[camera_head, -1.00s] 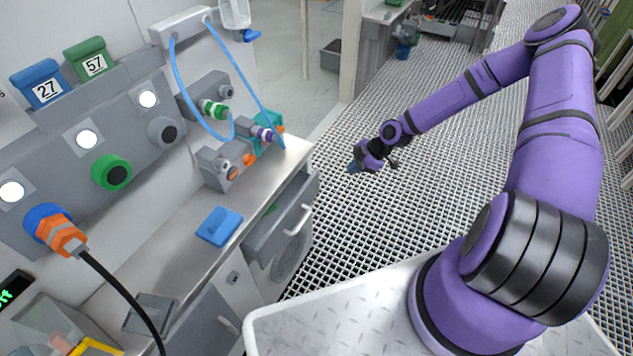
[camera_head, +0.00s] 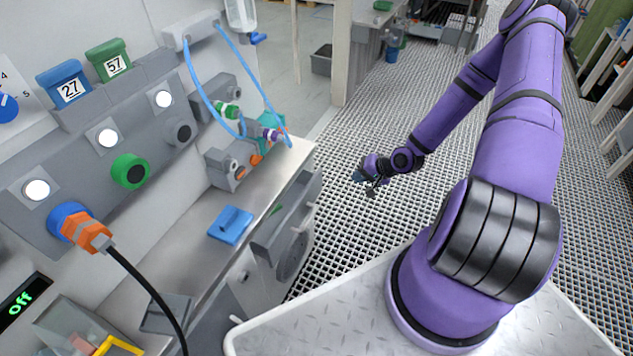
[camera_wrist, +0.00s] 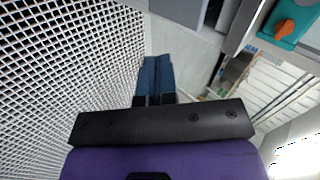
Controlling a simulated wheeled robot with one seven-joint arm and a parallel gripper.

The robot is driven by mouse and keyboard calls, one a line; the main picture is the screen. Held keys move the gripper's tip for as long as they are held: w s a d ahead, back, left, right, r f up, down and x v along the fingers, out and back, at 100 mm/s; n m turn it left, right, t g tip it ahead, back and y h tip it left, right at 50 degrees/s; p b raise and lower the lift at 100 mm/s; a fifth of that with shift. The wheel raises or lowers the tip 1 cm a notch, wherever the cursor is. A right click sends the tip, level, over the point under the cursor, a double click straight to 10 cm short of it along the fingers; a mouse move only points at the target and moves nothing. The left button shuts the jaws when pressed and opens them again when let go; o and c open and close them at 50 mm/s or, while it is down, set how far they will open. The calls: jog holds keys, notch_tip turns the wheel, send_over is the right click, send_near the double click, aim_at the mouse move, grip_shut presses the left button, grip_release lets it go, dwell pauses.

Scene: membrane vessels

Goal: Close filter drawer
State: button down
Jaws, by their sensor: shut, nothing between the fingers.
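The filter drawer (camera_head: 272,238) is under the front of the metal counter in the head view. It stands pulled out, with a gap behind its grey front panel and a bit of green showing inside. I cannot make out the drawer for certain in the wrist view.
The counter (camera_head: 205,240) carries a blue block (camera_head: 230,224) and grey fittings with blue hoses. A black cable (camera_head: 150,290) hangs at the front left. A pale post (camera_head: 340,60) stands behind. The grated floor (camera_head: 350,230) around my gripper is clear.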

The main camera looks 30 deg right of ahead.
aim_at(319, 173)
jog(key=w+a+f, duration=0.2)
jog(key=w+a+f+m, duration=0.1)
jog(key=w+a+f, duration=0.1)
jog(key=w, duration=0.1)
jog(key=w+a+f+m, duration=0.1)
jog(key=w+a+f, duration=0.1)
jog(key=shift+w+a+f, duration=0.1)
jog(key=shift+w+f, duration=0.15)
jog(key=shift+w+a, duration=0.4)
jog(key=shift+w, duration=0.2)
jog(key=w+a, duration=0.2)
jog(key=w, duration=0.1)
jog(key=shift+w+a, duration=0.2)
jog(key=shift+a, duration=0.15)
jog(key=shift+w+r, duration=0.1)
jog(key=shift+t, duration=0.3)
